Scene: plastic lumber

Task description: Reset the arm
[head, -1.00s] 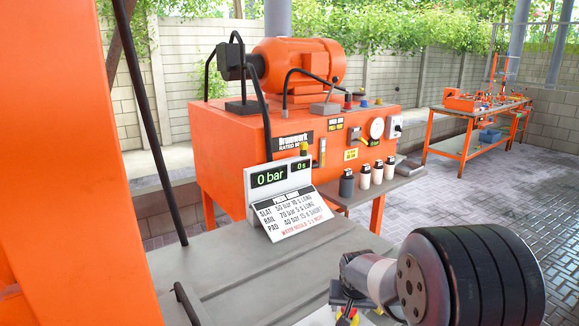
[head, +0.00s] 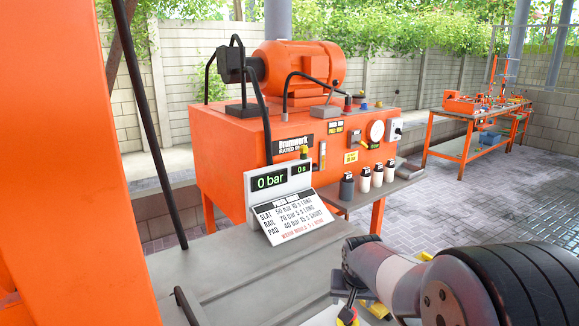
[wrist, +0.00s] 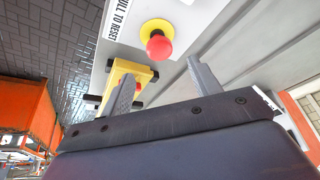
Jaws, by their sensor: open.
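My gripper (wrist: 160,69) is open and empty in the wrist view, its two grey fingers spread apart. A red mushroom button on a yellow base (wrist: 157,38) shows beyond the fingertips, on a pale panel (wrist: 185,15) with partly cut-off lettering ending "TO RESET". A yellow block with black ends (wrist: 128,75) sits behind the left finger, partly hidden by it. In the head view my arm (head: 400,280) reaches in from the lower right. I cannot tell contact there.
An orange press unit (head: 235,150) with a motor stands behind the grey bench (head: 215,262). A display (head: 280,185) reads 0 bar and 0 s. An orange post (head: 70,170) and dark rod fill the left.

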